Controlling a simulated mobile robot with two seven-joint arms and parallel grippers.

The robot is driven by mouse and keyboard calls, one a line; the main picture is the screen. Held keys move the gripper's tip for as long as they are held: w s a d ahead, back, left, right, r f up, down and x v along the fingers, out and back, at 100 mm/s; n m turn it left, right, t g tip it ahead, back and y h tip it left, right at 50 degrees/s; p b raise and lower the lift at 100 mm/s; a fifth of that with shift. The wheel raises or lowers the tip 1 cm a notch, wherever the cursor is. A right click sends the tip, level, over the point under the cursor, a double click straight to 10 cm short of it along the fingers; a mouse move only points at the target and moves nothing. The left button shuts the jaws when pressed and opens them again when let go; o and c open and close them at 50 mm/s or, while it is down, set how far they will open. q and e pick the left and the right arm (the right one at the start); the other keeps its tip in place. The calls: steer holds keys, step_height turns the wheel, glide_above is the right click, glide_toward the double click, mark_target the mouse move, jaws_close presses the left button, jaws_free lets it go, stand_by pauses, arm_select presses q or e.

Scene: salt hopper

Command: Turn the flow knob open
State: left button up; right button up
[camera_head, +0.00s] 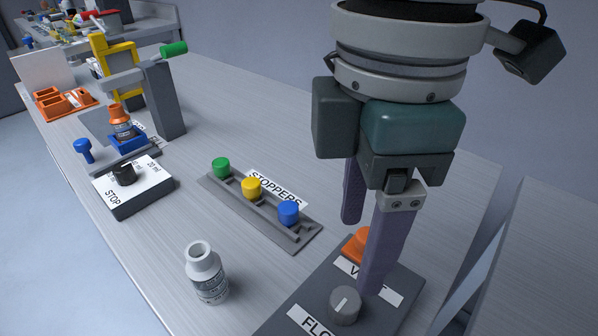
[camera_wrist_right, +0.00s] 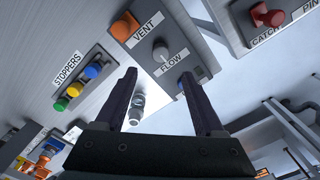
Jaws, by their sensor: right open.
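The flow knob (camera_head: 345,305) is a round grey dial with a white pointer line, on a dark grey panel (camera_head: 405,312) labelled FLOW at the front right of the bench. My right gripper (camera_head: 360,256) points down over this panel, open and empty. In the head view one fingertip ends close beside the knob; whether it touches cannot be told. In the right wrist view the knob (camera_wrist_right: 160,52) appears just beyond the fingertips (camera_wrist_right: 159,76), between them sideways. The orange vent button (camera_head: 357,243) is partly hidden by a finger. My left gripper is not in view.
A white bottle (camera_head: 206,274) stands left of the panel. A rack (camera_head: 303,236) holds green, yellow and blue stoppers. A STOP dial box (camera_head: 140,200) and a yellow-framed fixture (camera_head: 122,78) are farther left. A red knob (camera_wrist_right: 267,15) sits on another panel.

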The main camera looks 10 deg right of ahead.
mark_target(346, 299)
step_height(346, 299, down, 10)
steer(key=shift+s+r+b, duration=0.1)
steer(key=shift+r+b, duration=0.05)
steer(key=shift+b, duration=0.55)
jaws_close()
